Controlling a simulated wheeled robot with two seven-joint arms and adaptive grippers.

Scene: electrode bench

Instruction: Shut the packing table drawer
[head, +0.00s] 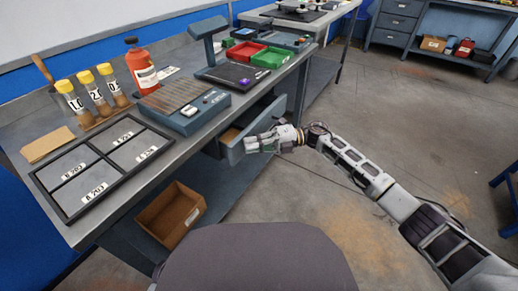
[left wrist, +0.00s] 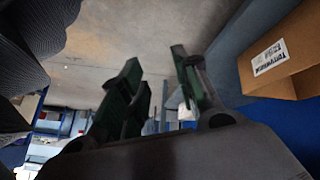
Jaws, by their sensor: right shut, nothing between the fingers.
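The packing table (head: 130,205) stands on the left in the head view. Its blue-grey drawer (head: 236,152) sticks out from under the tabletop, with part of its inside showing. My right gripper (head: 254,142) is shut and empty, with its fingers at the drawer's front face; I cannot tell whether they touch it. My left gripper (left wrist: 155,85) shows only in the left wrist view. Its dark green fingers stand apart with nothing held between them.
A cardboard box (head: 171,214) lies under the tabletop; a labelled cardboard box (left wrist: 281,58) shows in the left wrist view. The tabletop holds a framed tray (head: 104,168), several yellow-capped tubes, a red bottle (head: 141,68) and coloured bins.

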